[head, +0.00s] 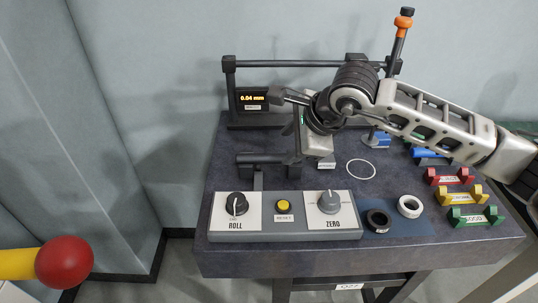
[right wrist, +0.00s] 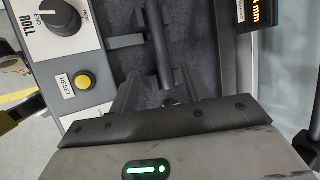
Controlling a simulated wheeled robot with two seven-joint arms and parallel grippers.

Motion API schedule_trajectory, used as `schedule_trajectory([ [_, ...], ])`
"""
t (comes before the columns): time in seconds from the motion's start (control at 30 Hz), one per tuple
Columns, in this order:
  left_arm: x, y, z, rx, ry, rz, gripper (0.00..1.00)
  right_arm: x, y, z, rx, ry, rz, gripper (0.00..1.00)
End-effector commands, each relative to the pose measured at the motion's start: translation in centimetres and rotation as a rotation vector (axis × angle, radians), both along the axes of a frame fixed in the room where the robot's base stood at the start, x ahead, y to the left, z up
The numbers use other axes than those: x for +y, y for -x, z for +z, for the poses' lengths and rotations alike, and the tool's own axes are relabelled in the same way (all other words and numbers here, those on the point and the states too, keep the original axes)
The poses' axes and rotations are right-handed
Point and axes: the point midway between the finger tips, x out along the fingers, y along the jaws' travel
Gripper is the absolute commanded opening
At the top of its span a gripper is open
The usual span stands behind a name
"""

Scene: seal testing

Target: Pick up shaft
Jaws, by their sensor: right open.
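A dark grey cylinder that looks like the shaft (head: 262,158) lies level on a dark stand behind the control panel. In the right wrist view the dark cylinder (right wrist: 157,45) runs lengthwise, seen beyond and between my right fingers. My right gripper (head: 276,95) reaches in from the right and hangs over the table. Its fingers (right wrist: 158,82) are apart, with nothing seen held between them. The gap in height between the fingers and the cylinder is hard to judge. My left gripper is not in view.
A control panel (head: 284,237) with two knobs and a yellow button spans the table front. A display (head: 253,99) stands behind. Coloured cradles (head: 460,195) line the right side. Black (head: 377,221) and white (head: 410,207) rings lie front right. A red ball (head: 64,262) is lower left.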

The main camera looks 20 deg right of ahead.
Motion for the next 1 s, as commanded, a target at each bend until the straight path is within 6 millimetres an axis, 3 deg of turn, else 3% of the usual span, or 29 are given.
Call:
schedule_trajectory([
  [0.6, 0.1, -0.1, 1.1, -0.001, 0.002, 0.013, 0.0, 2.2, -3.8, -5.6, 0.003, -0.004, -0.001, 0.47],
  [0.9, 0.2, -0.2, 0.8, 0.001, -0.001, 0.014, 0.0, 2.3, -4.1, -6.2, 0.001, -0.003, 0.0, 0.47],
  [0.93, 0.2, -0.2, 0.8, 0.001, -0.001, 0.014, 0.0, 2.3, -4.1, -6.2, 0.001, -0.003, 0.0, 0.45],
  [1.0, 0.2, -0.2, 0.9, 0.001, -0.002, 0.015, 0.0, 2.3, -4.1, -6.2, 0.001, -0.003, 0.0, 0.25],
])
